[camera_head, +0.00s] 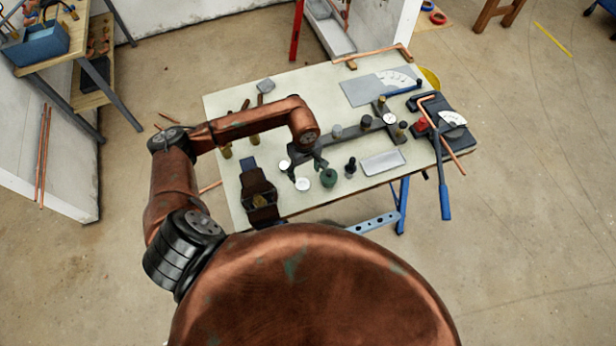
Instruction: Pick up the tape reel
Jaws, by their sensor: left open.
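A small white round piece that looks like the tape reel (302,182) lies on the pale worktable (226,108), near its front edge. My left arm reaches over the table from the left and bends down towards it. My left gripper (305,168) is open just above and behind the white piece, with its dark fingers spread and nothing seen between them. Whether a finger touches the piece is too small to tell. My right gripper is out of view.
A dark green round item (329,178) and a small black upright item (350,167) stand close to the right. A vise-like brown block (259,192) is at the front left. A dark bar fixture (350,140) lies behind. A grey tray (383,162) is on the right.

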